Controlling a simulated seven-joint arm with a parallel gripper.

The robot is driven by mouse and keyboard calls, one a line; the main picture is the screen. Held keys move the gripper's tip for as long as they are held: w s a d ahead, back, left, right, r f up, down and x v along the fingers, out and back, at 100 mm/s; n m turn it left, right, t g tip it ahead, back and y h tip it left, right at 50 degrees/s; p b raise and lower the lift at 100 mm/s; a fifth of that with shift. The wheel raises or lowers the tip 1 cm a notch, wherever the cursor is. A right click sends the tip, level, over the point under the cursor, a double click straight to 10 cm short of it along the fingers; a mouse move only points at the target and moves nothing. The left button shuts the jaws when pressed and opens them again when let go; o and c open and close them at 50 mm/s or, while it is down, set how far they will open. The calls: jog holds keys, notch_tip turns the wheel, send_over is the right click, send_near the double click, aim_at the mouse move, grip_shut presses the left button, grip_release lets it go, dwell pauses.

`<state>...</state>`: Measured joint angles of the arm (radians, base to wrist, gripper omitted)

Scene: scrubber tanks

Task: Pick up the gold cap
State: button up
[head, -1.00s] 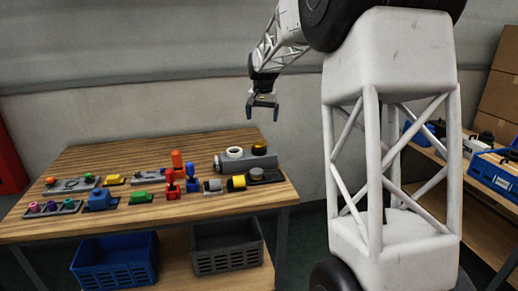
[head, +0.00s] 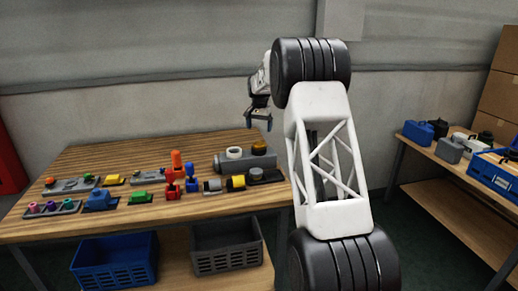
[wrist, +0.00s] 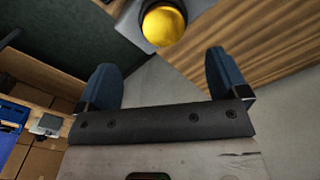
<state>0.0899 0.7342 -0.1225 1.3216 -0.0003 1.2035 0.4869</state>
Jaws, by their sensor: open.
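The gold cap (head: 259,147) sits on the right part of a grey tank (head: 225,164) at the back right of the table. In the wrist view the gold cap (wrist: 163,25) is a shiny round dome inside a dark ring, at the top edge and partly cut off. My gripper (head: 260,124) hangs above the tank and cap, apart from them. In the wrist view my gripper (wrist: 162,75) has its two blue fingers spread wide with nothing between them. The cap lies beyond the fingertips, roughly centred between them sideways.
A white ring (head: 235,153) is on the tank's left part. In front stand red and blue valve pieces (head: 172,185), a yellow-ended cylinder (head: 236,183) and a dark block (head: 268,175). Several small coloured parts fill the table's left. A side shelf (head: 440,160) stands right.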

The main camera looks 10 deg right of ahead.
aim_at(259, 143)
jog(key=shift+w+d+f, duration=0.2)
jog(key=shift+w+f, duration=0.45)
jog(key=shift+w, duration=0.05)
jog(key=shift+f, duration=1.3)
jog(key=shift+s+f, duration=0.15)
jog(key=shift+f, duration=2.45)
jog(key=c, duration=1.1)
